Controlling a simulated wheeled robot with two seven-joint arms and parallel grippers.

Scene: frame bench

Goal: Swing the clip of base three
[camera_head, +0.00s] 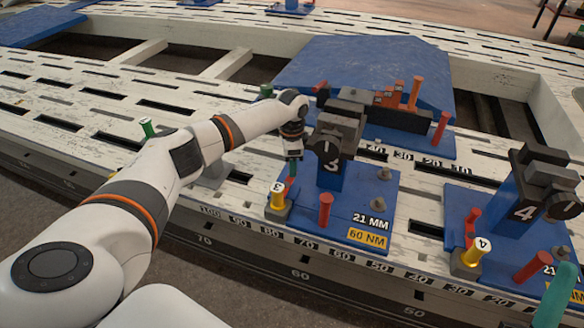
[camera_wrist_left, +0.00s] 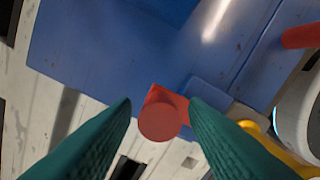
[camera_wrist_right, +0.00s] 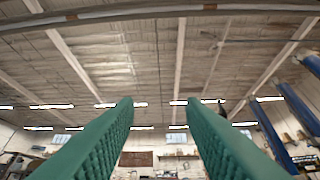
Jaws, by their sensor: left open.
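My left gripper (camera_head: 292,166) points down at the base's left side. In the left wrist view its open teal fingers (camera_wrist_left: 160,104) have a red peg (camera_wrist_left: 160,115) between their tips, with gaps showing. My right gripper (camera_wrist_right: 158,102) is open and empty, facing the ceiling.
Base four (camera_head: 500,225) stands to the right with its own yellow cylinder (camera_head: 470,256) and red pegs. Another blue fixture with an orange part (camera_head: 393,95) is behind base three. The slotted white bench (camera_head: 60,95) is mostly clear at left. A teal finger (camera_head: 556,297) shows at lower right.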

